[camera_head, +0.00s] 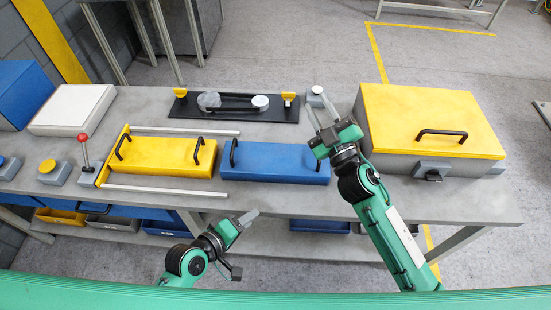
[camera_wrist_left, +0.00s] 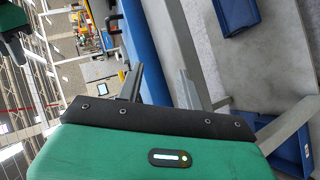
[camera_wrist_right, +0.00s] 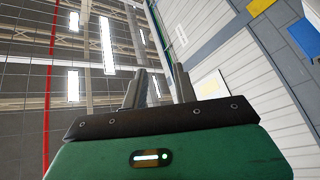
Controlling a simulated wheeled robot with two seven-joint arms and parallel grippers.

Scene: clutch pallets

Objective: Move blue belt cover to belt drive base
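The blue belt cover (camera_head: 272,162) is a long blue box lying on the grey table near its front edge. A black handle shows at its left end. The belt drive base (camera_head: 238,118) is a black plate at the table's back, with two round pulleys, a black belt and yellow-topped posts. My right gripper (camera_head: 316,105) is raised, open and empty, with its fingers pointing up. My left gripper (camera_head: 248,218) is open and empty, in front of the table edge. Its parted fingers show in the left wrist view (camera_wrist_left: 160,85).
A yellow cover (camera_head: 165,156) lies left of the blue one, between two rails (camera_head: 170,193). A lever with a red knob (camera_head: 84,140) stands farther left. A grey box with a yellow lid (camera_head: 430,118) stands at right. Bins (camera_head: 111,219) sit below the tabletop (camera_head: 345,205).

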